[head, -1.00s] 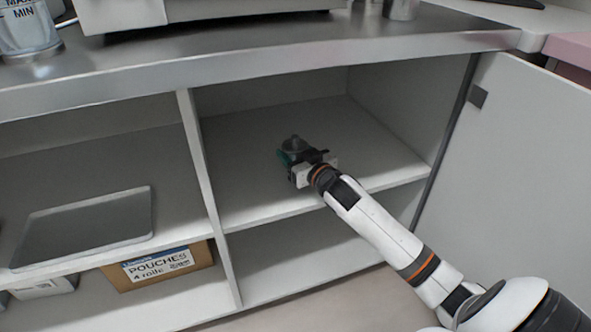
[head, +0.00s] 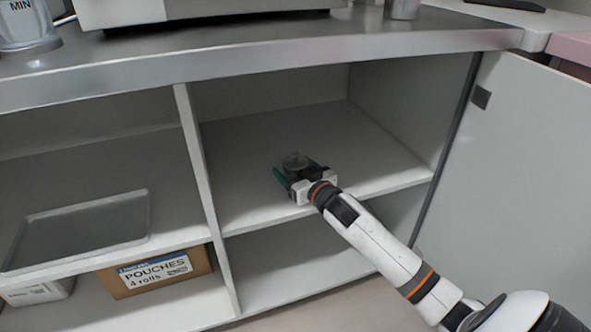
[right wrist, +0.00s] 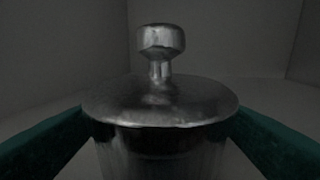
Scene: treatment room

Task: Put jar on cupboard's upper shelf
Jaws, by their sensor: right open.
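The jar (head: 295,161) is a small metal jar with a round lid and knob, on the upper shelf (head: 255,200) of the cupboard's right compartment. It fills the middle of the right wrist view (right wrist: 160,105), upright, its lower part out of frame. My right gripper (head: 294,172) is open around the jar, with a green finger on each side. In the right wrist view the fingers (right wrist: 160,135) flank the jar below its lid; contact cannot be made out. My left gripper is not in view.
A divider (head: 205,190) stands left of the compartment. Left of it are a metal tray (head: 80,232) and, lower, a cardboard box of pouches (head: 155,272). The open door (head: 530,180) is at right, the metal counter edge (head: 300,60) above. The shelf around the jar is clear.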

